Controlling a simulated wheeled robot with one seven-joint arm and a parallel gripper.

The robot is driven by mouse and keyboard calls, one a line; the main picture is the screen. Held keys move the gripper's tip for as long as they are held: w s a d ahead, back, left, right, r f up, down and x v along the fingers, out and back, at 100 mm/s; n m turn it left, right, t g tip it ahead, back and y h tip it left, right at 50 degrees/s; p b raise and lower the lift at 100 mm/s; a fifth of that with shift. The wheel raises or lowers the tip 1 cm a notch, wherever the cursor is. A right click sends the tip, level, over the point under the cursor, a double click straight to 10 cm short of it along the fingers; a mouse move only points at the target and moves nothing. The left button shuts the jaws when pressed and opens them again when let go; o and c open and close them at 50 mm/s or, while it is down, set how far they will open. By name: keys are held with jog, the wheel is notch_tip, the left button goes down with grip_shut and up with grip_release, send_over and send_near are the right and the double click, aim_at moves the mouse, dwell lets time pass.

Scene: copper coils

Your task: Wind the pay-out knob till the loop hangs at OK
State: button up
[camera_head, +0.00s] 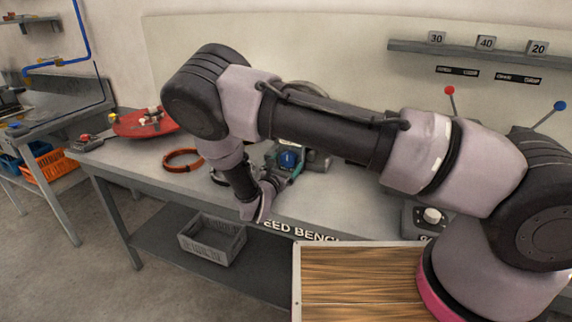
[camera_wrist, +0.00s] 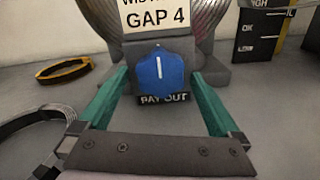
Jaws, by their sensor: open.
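The blue pay-out knob (camera_wrist: 160,76), with a white pointer line nearly upright, sits on a grey housing above a PAY OUT label (camera_wrist: 163,98). It also shows in the head view (camera_head: 289,159). My gripper (camera_wrist: 159,78) is open, its two green fingers on either side of the knob with a visible gap at each side. I cannot make out the hanging loop; my arm covers much of the bench in the head view.
A sign reading GAP 4 (camera_wrist: 158,16) stands above the knob, before a metal coil (camera_wrist: 210,20). An orange ring (camera_head: 183,160) and a red disc (camera_head: 143,124) lie left on the bench. A dark banded coil (camera_wrist: 32,125) lies near the left finger.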

jog(key=c, duration=1.4)
jog(key=shift+m, duration=0.3)
jog(key=m, duration=0.5)
jog(key=shift+a, duration=0.1)
jog(key=m, duration=0.5)
jog(key=shift+r, duration=0.1)
jog(key=o, duration=1.4)
